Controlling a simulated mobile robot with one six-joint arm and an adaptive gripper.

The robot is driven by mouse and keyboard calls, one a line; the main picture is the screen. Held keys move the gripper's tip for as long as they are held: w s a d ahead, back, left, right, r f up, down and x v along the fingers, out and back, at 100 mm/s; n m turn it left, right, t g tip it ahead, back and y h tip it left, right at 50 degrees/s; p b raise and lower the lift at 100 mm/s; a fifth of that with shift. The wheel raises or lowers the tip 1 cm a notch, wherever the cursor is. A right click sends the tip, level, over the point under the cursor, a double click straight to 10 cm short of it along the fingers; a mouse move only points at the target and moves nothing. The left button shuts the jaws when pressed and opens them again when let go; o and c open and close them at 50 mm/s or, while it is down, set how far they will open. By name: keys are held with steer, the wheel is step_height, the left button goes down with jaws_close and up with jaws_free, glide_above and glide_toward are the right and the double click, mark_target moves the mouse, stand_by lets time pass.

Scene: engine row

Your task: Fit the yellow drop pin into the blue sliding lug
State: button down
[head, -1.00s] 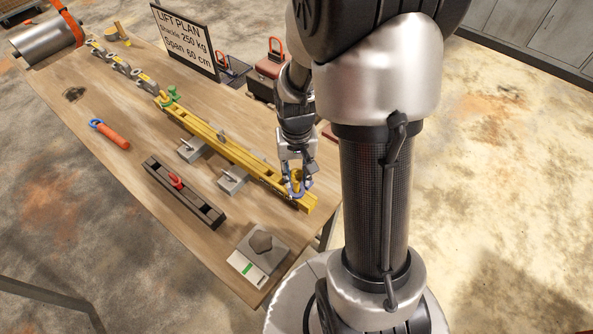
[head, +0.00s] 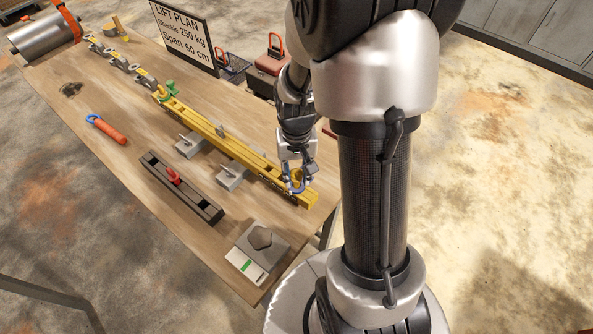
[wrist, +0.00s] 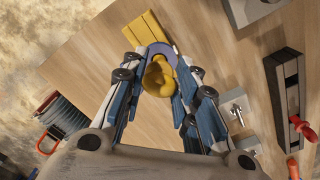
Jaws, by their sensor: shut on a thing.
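The blue sliding lug (head: 298,188) is a blue-violet curved piece at the near end of the yellow beam (head: 239,153). In the wrist view the lug (wrist: 172,48) arcs just beyond my fingertips. My gripper (wrist: 159,72) is shut on a rounded yellow piece, which looks like the yellow drop pin (wrist: 158,78). In the head view my gripper (head: 294,172) reaches down over the lug. The pin's lower end is hidden, so I cannot tell whether it is in the lug.
A dark slotted bar (head: 200,202) with a red piece (head: 173,176) lies left of the beam. Grey blocks (head: 232,176) stand beside the beam. A grey plate (head: 266,239) is at the table's near corner. An orange-handled tool (head: 107,130) lies farther left.

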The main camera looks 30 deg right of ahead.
steer(key=c, duration=1.2)
jaws_free()
step_height(320, 180, up, 12)
steer(key=shift+r, duration=0.1)
steer(key=s+a+r+n+t, duration=0.1)
steer(key=s+a+r, duration=0.2)
steer(key=s, duration=0.1)
steer(key=s+a+r+n+t, duration=0.2)
steer(key=s+a+r, duration=0.1)
steer(key=s+a, duration=0.1)
steer(key=s+a+r+n+t, duration=0.1)
steer(key=s+a+r+n, duration=0.1)
steer(key=s, duration=0.3)
steer(key=shift+s+a+r+t+b, duration=0.15)
steer(key=shift+a+r+t+b, duration=0.2)
steer(key=shift+a+r, duration=0.35)
